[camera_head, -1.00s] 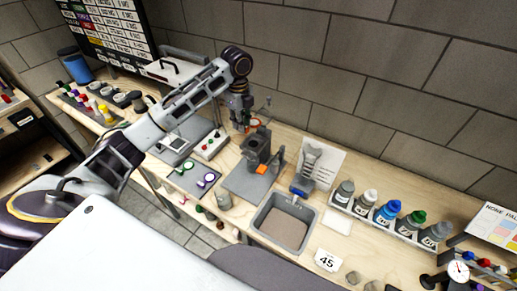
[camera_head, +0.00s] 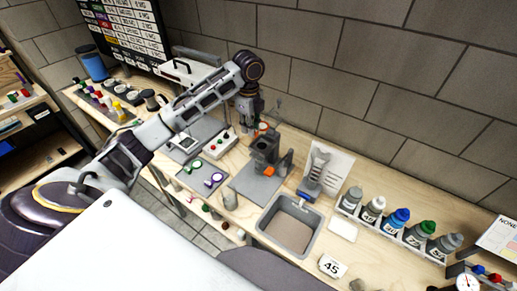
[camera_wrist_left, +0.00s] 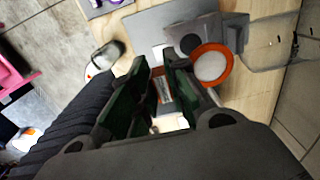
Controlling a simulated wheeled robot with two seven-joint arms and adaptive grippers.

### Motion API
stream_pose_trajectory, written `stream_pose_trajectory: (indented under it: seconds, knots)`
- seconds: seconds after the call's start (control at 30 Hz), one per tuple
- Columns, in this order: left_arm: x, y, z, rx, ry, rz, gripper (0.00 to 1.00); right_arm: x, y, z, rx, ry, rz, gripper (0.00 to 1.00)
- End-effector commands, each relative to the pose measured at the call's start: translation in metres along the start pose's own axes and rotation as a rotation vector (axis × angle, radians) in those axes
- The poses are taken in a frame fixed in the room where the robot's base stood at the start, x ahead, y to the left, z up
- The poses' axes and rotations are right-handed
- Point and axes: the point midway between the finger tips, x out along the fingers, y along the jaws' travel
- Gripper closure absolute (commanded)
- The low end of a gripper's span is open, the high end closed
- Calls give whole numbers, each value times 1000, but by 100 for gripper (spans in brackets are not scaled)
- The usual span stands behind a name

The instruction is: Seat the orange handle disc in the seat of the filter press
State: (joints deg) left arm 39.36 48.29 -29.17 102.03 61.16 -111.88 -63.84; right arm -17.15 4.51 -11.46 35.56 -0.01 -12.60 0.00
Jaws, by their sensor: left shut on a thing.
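The orange handle disc, an orange ring with a pale middle, shows in the left wrist view (camera_wrist_left: 212,66) and small in the head view (camera_head: 262,127). The dark filter press (camera_head: 265,151) stands upright on a grey plate (camera_head: 252,187). The disc is above and apart from the press, towards its wall side. Part of the press shows beyond the disc in the wrist view (camera_wrist_left: 184,40). My right gripper is out of view.
Green (camera_head: 194,166) and purple (camera_head: 215,179) ring discs lie on a mat left of the press. A grey sand bin (camera_head: 290,226) is at front right. A stand with a white card (camera_head: 328,165) and a bottle rack (camera_head: 392,233) stand to the right.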

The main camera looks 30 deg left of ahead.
Motion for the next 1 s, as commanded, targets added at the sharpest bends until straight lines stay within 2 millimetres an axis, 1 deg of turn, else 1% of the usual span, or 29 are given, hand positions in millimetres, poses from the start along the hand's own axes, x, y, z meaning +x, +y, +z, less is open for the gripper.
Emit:
stream_pose_trajectory:
  seconds: [0.17,0.4,0.6,1.0]
  knots:
    - [9,0,0,0,1,2,97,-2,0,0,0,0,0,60]
    - [40,1,0,1,1,4,97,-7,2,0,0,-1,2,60]
    - [59,0,0,0,1,2,97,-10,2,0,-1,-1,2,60]
    - [63,0,0,0,1,1,97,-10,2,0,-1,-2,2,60]
